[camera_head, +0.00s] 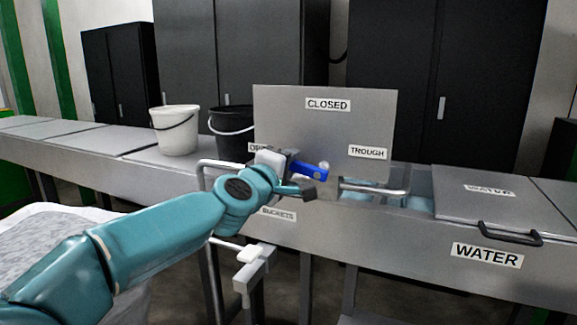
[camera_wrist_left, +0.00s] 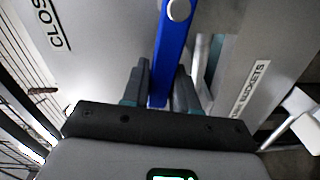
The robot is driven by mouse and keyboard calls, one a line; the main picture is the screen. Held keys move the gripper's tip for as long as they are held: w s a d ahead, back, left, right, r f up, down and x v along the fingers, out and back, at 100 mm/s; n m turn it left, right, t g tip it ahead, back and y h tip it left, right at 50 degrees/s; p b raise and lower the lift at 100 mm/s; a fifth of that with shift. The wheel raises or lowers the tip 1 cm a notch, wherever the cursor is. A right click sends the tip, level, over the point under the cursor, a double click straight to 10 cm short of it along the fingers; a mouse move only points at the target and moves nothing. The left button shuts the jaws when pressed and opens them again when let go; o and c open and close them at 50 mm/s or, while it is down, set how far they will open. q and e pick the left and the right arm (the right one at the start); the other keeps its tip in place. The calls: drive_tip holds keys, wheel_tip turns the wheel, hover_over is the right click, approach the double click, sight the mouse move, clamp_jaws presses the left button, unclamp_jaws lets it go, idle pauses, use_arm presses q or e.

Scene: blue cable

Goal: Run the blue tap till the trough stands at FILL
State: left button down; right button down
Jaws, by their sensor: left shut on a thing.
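The blue tap lever (camera_head: 308,169) lies roughly level in front of a grey panel (camera_head: 325,125). Its free end points right, towards the TROUGH label (camera_head: 367,153). CLOSED (camera_head: 328,104) is at the panel's top, and a left label is partly hidden by my wrist. My left gripper (camera_head: 302,181) is shut on the lever; the left wrist view shows the blue bar (camera_wrist_left: 173,50) between its fingers (camera_wrist_left: 160,88). The trough (camera_head: 418,204) shows pale blue water right of the panel. I see no FILL mark. My right gripper is out of view.
A white bucket (camera_head: 175,131) and a black bucket (camera_head: 231,125) stand on the counter at left. A metal rail (camera_head: 375,190) runs beside the gripper. A lid (camera_head: 490,195) with a black handle covers the right. A white fitting (camera_head: 252,268) stands below my forearm.

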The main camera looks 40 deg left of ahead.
use_arm(q)
drive_tip(key=shift+f+n, duration=0.2)
drive_tip(key=shift+n, duration=0.1)
drive_tip(key=c, duration=1)
unclamp_jaws()
drive_tip(key=shift+o, duration=0.2)
drive_tip(key=shift+s, duration=0.1)
drive_tip(key=p+v, duration=0.2)
drive_tip(key=v, duration=1.4)
drive_tip(key=shift+d, duration=0.2)
drive_tip(key=shift+r, duration=0.1)
